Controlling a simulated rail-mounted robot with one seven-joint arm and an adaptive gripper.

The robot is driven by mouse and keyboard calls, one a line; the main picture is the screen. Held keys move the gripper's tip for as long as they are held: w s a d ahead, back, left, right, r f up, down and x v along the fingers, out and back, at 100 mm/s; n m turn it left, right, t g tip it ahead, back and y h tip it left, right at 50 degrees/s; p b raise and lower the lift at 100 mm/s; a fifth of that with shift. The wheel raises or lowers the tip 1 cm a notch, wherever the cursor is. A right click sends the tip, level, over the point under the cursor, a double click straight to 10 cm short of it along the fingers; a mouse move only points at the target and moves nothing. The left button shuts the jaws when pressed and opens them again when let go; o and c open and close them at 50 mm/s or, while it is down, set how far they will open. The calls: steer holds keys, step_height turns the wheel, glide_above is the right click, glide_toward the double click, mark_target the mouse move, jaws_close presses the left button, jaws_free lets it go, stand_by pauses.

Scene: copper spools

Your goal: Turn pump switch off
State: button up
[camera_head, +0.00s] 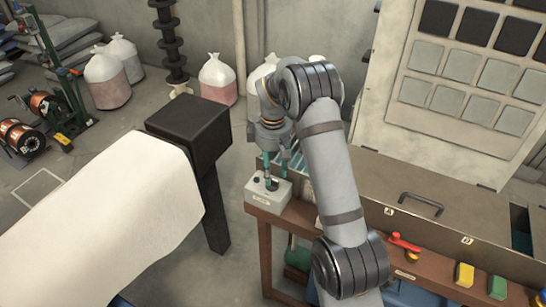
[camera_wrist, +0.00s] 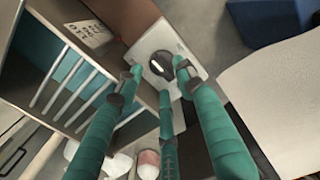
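The pump switch is a light grey box (camera_head: 259,197) at the left end of the brown bench, with a dark round knob (camera_head: 271,183) on top. In the wrist view the black knob (camera_wrist: 160,66) has a pale line across it, slanting up to the right, on the box's pale top plate (camera_wrist: 183,48). My gripper (camera_head: 276,172) is above the box, pointing down. Its green fingers (camera_wrist: 157,68) are spread on either side of the knob, with visible gaps; a third finger is below it in the picture. I see no clear contact. The label on the box front is unreadable.
A long brown case (camera_head: 450,238) with a handle lies right of the switch. A red valve handle (camera_head: 404,243), a yellow block (camera_head: 464,275) and a green block (camera_head: 497,288) sit along the bench front. A black post (camera_head: 190,120) and white-covered surface (camera_head: 110,225) stand left.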

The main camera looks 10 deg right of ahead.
step_height(320, 180, up, 10)
stand_by(0.3)
steer(key=shift+f, duration=0.1)
step_height(320, 180, down, 12)
steer(key=shift+f, duration=0.1)
stand_by(0.7)
